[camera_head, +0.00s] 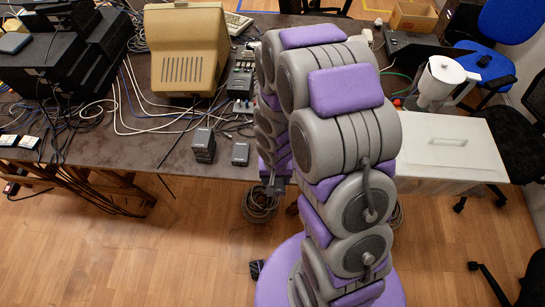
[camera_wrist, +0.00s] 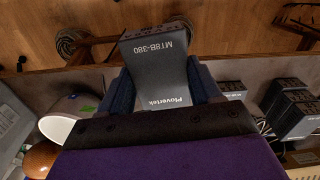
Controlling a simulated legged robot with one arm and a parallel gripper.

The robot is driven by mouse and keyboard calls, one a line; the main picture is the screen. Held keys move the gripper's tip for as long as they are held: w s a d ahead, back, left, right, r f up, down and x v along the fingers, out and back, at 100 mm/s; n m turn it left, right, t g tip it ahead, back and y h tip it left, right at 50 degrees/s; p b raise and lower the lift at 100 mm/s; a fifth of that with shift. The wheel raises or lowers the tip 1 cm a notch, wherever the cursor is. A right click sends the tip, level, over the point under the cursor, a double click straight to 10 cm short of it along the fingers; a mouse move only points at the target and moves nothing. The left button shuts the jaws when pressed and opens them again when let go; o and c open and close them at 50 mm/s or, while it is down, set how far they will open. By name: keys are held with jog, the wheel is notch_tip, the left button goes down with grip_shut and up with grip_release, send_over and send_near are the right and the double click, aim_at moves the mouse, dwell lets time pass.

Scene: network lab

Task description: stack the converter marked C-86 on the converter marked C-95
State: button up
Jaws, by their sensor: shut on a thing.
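In the head view my arm hides most of the gripper and the box. A single small dark converter (camera_head: 240,153) lies near the table's front edge; it also shows in the wrist view (camera_wrist: 233,89), right of my gripper. A stack of similar dark converters (camera_head: 203,146) stands left of it, seen too in the wrist view (camera_wrist: 290,107). Their marks are too small to read.
A beige monitor (camera_head: 187,50) and loose white cables stand behind the converters on the dark table (camera_head: 130,160). Black equipment (camera_head: 60,55) fills the left. A white-lidded box (camera_head: 450,145) and a white jug (camera_head: 440,80) are right of my arm. Bare tabletop lies left of the stack.

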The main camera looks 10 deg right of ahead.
jog(key=s+d+m, duration=0.1)
jog(key=s+d, duration=0.1)
jog(key=d, duration=0.3)
jog(key=w, duration=0.5)
jog(key=w+f+b, duration=0.1)
jog(key=w, duration=0.4)
jog(key=w+b, duration=0.1)
jog(key=w, duration=0.4)
jog(key=shift+w+a+f, duration=0.2)
jog(key=shift+w, duration=0.15)
notch_tip(320, 180, down, 4)
jog(key=shift+w+r+b, duration=0.15)
jog(key=shift+b, duration=0.75)
jog(key=shift+r, duration=0.15)
jog(key=o, duration=1.2)
jog(key=shift+o, duration=0.2)
